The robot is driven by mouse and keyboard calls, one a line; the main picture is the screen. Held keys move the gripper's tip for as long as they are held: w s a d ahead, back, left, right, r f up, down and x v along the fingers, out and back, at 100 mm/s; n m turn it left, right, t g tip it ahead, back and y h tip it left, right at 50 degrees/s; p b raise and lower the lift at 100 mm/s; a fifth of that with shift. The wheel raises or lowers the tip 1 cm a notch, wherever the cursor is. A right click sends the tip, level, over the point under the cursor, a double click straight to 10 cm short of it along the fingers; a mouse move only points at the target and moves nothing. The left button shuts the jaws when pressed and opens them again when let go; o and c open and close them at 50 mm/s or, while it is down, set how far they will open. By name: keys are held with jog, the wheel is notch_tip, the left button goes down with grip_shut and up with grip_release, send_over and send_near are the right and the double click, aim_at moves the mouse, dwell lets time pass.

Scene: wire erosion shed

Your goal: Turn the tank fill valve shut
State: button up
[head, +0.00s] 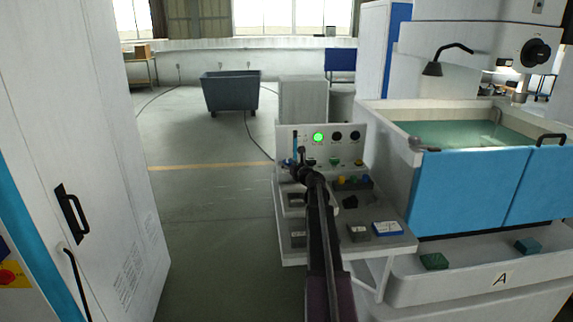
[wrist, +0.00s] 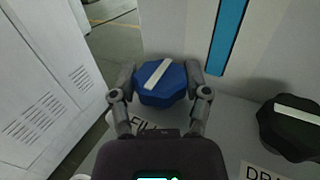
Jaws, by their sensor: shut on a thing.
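The fill valve is a blue many-sided knob (wrist: 160,84) with a white bar across its top, in the wrist view. The bar slants from lower left to upper right. A label partly hidden by my gripper, reading "FI", lies just below it. My gripper (wrist: 160,76) is shut on the knob, one finger on each side. In the head view my gripper (head: 300,160) is at the left part of the control console (head: 290,222), and my arm hides much of what is there.
A dark knob (wrist: 292,125) with a white bar, its label starting "DRA", stands to the right. A blue strip (wrist: 227,35) is on the upright panel behind. A white cabinet (head: 100,150) stands left. The tank (head: 470,185) with greenish liquid is right of the console.

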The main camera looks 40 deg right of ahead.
jog(key=shift+w+m+h, duration=0.1)
jog(key=shift+m+h, duration=0.4)
jog(key=shift+h, duration=0.3)
jog(key=m+h, duration=0.1)
jog(key=h, duration=0.1)
jog(key=m+g+h, duration=0.1)
jog(key=m+h, duration=0.1)
jog(key=shift+a+g, duration=0.1)
jog(key=shift+g, duration=0.2)
jog(key=m+g+h, duration=0.2)
jog(key=h, duration=0.1)
jog(key=m+g+h, duration=0.3)
jog(key=shift+w+h, duration=0.2)
jog(key=shift+h, duration=0.2)
jog(key=m+g+h, duration=0.1)
jog(key=m+g, duration=0.1)
jog(key=g, duration=0.1)
jog(key=m+g+h, duration=0.2)
jog(key=m+g, duration=0.1)
jog(key=g, duration=0.1)
jog(key=shift+w, duration=0.1)
jog(key=shift+m+g+h, duration=0.5)
jog(key=shift+m+g, duration=1.4)
jog(key=shift+g, duration=0.9)
jog(key=shift+s+r, duration=0.1)
jog(key=shift+s, duration=0.1)
jog(key=o, duration=1.2)
jog(key=shift+c, duration=0.2)
